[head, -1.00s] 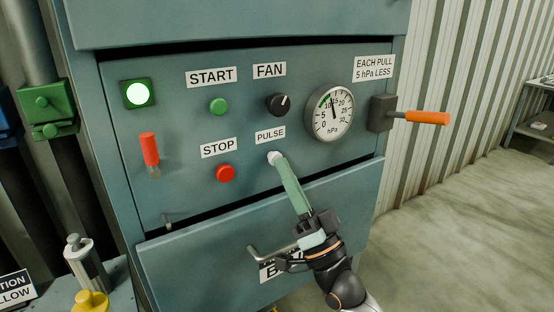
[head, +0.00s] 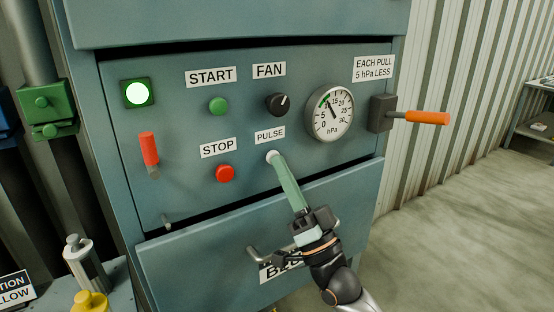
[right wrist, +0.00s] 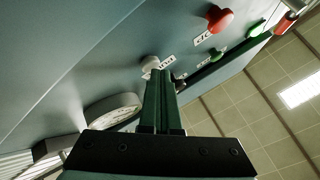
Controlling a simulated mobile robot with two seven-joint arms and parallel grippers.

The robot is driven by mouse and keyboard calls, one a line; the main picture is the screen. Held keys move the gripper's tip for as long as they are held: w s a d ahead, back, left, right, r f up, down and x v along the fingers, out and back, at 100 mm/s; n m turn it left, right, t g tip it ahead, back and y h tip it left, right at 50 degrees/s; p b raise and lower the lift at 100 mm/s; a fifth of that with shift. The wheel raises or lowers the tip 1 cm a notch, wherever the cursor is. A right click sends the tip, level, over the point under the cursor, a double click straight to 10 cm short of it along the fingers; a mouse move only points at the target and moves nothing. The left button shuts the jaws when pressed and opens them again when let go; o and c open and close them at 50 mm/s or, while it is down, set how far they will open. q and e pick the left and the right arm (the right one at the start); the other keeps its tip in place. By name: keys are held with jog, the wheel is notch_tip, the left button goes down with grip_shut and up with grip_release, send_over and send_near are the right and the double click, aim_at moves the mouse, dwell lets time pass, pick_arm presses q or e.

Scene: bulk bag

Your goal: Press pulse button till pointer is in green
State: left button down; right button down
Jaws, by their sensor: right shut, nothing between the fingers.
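The white pulse button (head: 271,156) sits under the PULSE label on the grey-green panel. My right gripper (head: 276,162) is shut and empty, its green fingertips at the button; I cannot tell whether they touch or press it. In the right wrist view the button (right wrist: 150,64) shows just beyond the shut fingers (right wrist: 160,76). The round hPa gauge (head: 330,126) is right of the button. Its black pointer leans up and left, and appears to point at the green band near 10. The gauge (right wrist: 112,110) is edge-on in the right wrist view. My left gripper is not in view.
The panel holds a green start button (head: 218,106), red stop button (head: 225,173), black fan knob (head: 278,104) and lit green lamp (head: 137,94). An orange-handled lever (head: 427,118) sticks out at right. A drawer handle (head: 262,256) lies below, close to my right arm.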

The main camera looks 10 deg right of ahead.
jog(key=shift+s+d+p, duration=0.3)
jog(key=shift+s+p, duration=0.05)
jog(key=shift+s, duration=0.55)
jog(key=s, duration=0.1)
jog(key=s+d+p, duration=0.1)
jog(key=s, duration=0.2)
jog(key=shift+s+d, duration=0.35)
dwell(0.5)
